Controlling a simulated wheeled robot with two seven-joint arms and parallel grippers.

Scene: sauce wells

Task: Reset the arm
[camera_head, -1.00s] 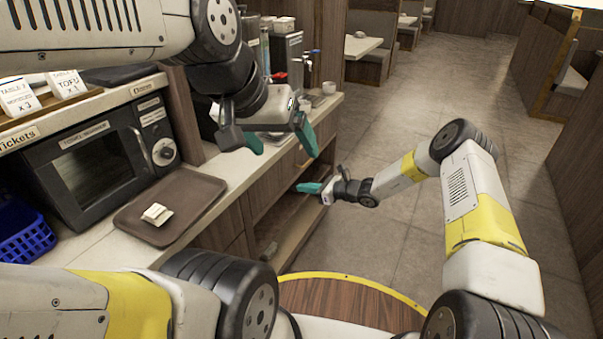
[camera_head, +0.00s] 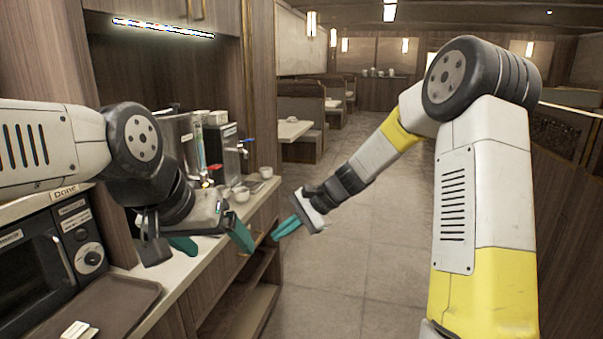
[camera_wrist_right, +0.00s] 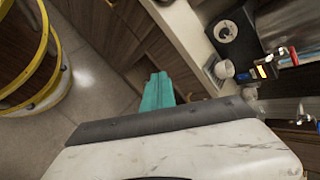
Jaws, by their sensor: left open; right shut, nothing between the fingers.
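My left gripper (camera_head: 212,243) has teal fingers spread apart. It hangs above the counter (camera_head: 178,271), in front of the drink machines, and holds nothing. My right gripper (camera_head: 287,229) has its teal fingers closed together. It is out past the counter's front edge, over the aisle, and points left toward the left gripper. In the right wrist view its closed fingers (camera_wrist_right: 158,92) show empty, beside the cabinet front.
A microwave (camera_head: 38,262) and a brown tray (camera_head: 100,308) with a small pale item (camera_head: 79,330) are at lower left. Drink dispensers (camera_head: 221,150) and white cups (camera_head: 241,193) stand farther back. The aisle floor (camera_head: 380,260) is clear.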

